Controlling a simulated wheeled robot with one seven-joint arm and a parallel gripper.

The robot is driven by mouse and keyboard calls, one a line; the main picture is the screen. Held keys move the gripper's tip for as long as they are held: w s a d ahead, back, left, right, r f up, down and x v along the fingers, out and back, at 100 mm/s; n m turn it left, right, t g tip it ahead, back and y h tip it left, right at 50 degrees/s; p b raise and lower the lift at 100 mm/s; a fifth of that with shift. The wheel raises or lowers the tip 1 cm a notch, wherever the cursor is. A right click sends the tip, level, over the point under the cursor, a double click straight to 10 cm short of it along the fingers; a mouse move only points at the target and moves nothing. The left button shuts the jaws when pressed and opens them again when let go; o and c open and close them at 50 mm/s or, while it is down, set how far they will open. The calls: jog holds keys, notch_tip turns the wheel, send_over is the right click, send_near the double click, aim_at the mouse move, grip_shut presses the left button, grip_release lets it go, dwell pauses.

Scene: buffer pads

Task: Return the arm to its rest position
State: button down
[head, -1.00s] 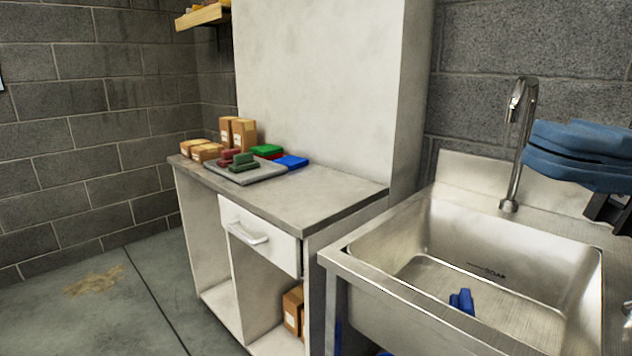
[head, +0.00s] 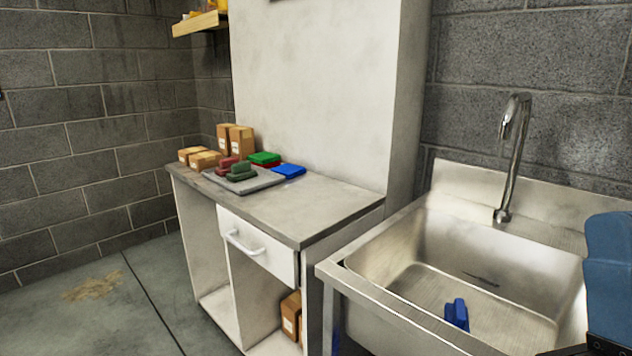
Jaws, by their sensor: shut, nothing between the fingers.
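My arm shows only as a blue link (head: 608,275) at the right edge, in front of the right side of the sink (head: 405,320). A small dark part of it shows below, at the bottom right corner. The fingers of my gripper are out of the picture. The arm's visible part stands apart from the counter.
A blue object (head: 456,314) lies in the sink basin, below the curved faucet (head: 513,155). Left of it, a counter (head: 318,206) bears a grey tray (head: 262,182) with red and green pads, a blue pad (head: 288,171) and several cardboard boxes (head: 236,139). Floor at left is clear.

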jog(key=s+f+m+g+h+p, duration=0.1)
jog(key=s+f+m+g+h, duration=0.1)
jog(key=s+f+g, duration=0.45)
jog(key=s+f+m+g+h+p, duration=0.1)
jog(key=f+m+g+h, duration=0.15)
jog(key=f, duration=0.75)
jog(key=s+d+f+n+g+y, duration=0.1)
jog(key=s+f+n+g+y, duration=0.2)
jog(key=s+f+g, duration=0.3)
jog(key=s+f+n+p, duration=0.1)
jog(key=s+f, duration=0.2)
jog(key=s, duration=0.3)
jog(key=shift+s+d+g, duration=0.15)
jog(key=shift+s+g, duration=0.1)
jog(key=shift+g, duration=0.15)
